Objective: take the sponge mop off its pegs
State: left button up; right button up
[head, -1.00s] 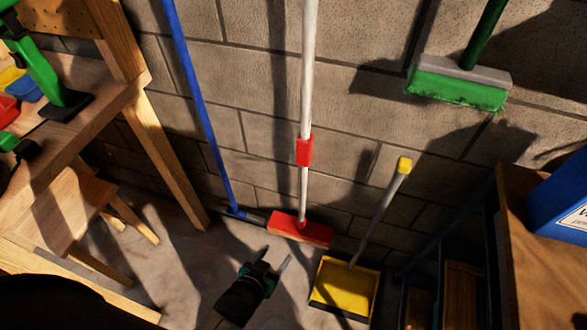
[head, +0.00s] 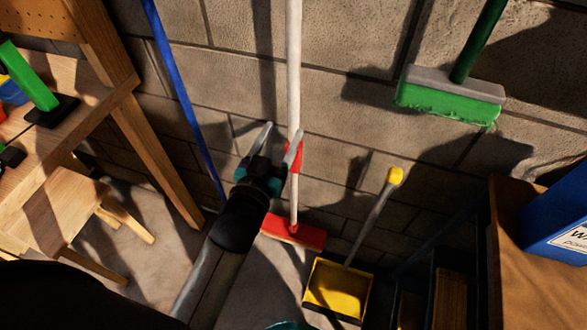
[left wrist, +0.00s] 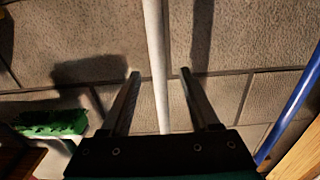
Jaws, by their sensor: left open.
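The sponge mop hangs upright along the block wall, with a white pole (head: 293,60), a red sleeve (head: 295,157) and a red head (head: 293,233) low near the floor. Its pegs are out of view. My left gripper (head: 282,138) is open just above the red sleeve, its right finger overlapping the pole in the head view. In the left wrist view the pole (left wrist: 155,50) runs upright between the lines of the two open fingers (left wrist: 160,75). I cannot tell whether the pole is within their reach. My right gripper is not in view.
A blue pole (head: 180,90) leans left of the mop. A yellow dustpan (head: 338,288) stands right of the mop head, and a green brush (head: 450,95) hangs upper right. A wooden bench (head: 85,95) is left and a brown-topped cabinet (head: 515,260) right.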

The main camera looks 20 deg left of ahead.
aim_at(291, 118)
pick_arm(q)
jog(key=w, duration=0.4)
jog(key=shift+w+d+b, duration=0.1)
jog(key=shift+w+b, duration=0.25)
jog(key=shift+w, duration=0.05)
jog(key=w+b, duration=0.1)
jog(key=w, duration=0.3)
jog(key=shift+w+d, duration=0.1)
jog(key=shift+d, duration=0.1)
jog(key=shift+w, duration=0.5)
grip_shut()
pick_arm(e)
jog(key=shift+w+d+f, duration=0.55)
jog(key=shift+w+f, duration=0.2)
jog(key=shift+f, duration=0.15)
pick_arm(q)
jog(key=shift+r, duration=0.1)
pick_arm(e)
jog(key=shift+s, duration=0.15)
